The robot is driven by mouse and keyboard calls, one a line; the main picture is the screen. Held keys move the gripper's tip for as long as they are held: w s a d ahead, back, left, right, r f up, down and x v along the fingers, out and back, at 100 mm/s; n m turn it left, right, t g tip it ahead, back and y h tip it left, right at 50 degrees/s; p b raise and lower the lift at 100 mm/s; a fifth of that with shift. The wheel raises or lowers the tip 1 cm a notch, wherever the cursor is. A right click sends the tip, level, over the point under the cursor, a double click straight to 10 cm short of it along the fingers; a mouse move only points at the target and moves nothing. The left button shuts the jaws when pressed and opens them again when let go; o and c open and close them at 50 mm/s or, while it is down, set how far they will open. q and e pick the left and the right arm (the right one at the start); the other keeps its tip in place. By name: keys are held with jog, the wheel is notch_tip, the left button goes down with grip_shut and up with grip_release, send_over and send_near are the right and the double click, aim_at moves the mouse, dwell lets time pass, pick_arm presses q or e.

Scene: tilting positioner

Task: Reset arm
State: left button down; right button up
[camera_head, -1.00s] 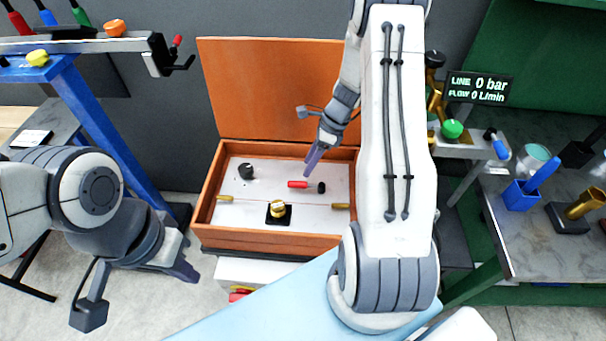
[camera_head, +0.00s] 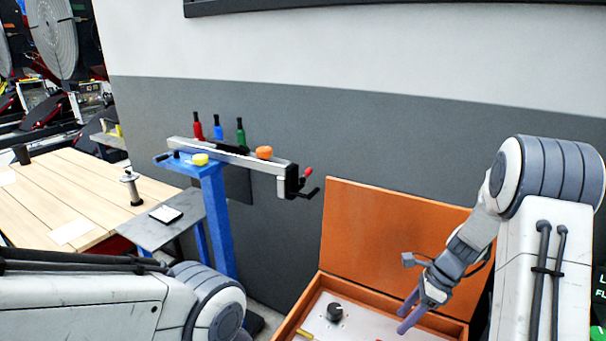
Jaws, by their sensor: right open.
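My right arm comes in from the right. Its gripper (camera_head: 408,313) points down and left over the open orange box (camera_head: 394,240), with its fingers apart and nothing seen between them. My left arm lies across the lower left, and its gripper is out of view. In the box, a black knob (camera_head: 334,312) stands on the light panel (camera_head: 352,325), and a brass piece (camera_head: 304,334) shows at the near left. The rest of the panel is cut off by the bottom edge.
A blue stand (camera_head: 217,215) with a grey rail (camera_head: 230,153) holds red, blue and green bottles, left of the box. A wooden table (camera_head: 75,190) and a small grey side table (camera_head: 160,222) stand further left. A grey and white wall is behind.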

jog(key=s+a+r+n+h, duration=0.1)
jog(key=s+a+r+n, duration=0.2)
jog(key=a+n, duration=0.25)
jog(key=s+a+r+n+g, duration=0.1)
jog(key=s+a+r+n, duration=0.15)
jog(key=a+n, duration=0.35)
jog(key=s+a+r+n+h, duration=0.1)
jog(key=s+a+r+n, duration=0.25)
jog(key=a, duration=0.35)
jog(key=s+a+r+n+h, duration=0.1)
jog(key=s+a+r+n, duration=0.1)
jog(key=s+n, duration=0.4)
jog(key=s+a+r+n, duration=0.2)
jog(key=s+a+n, duration=0.1)
jog(key=s+n, duration=0.4)
jog(key=shift+s+n+t+h, duration=0.15)
jog(key=shift+n+t+h, duration=0.25)
jog(key=shift+n, duration=0.8)
jog(key=shift+r, duration=0.1)
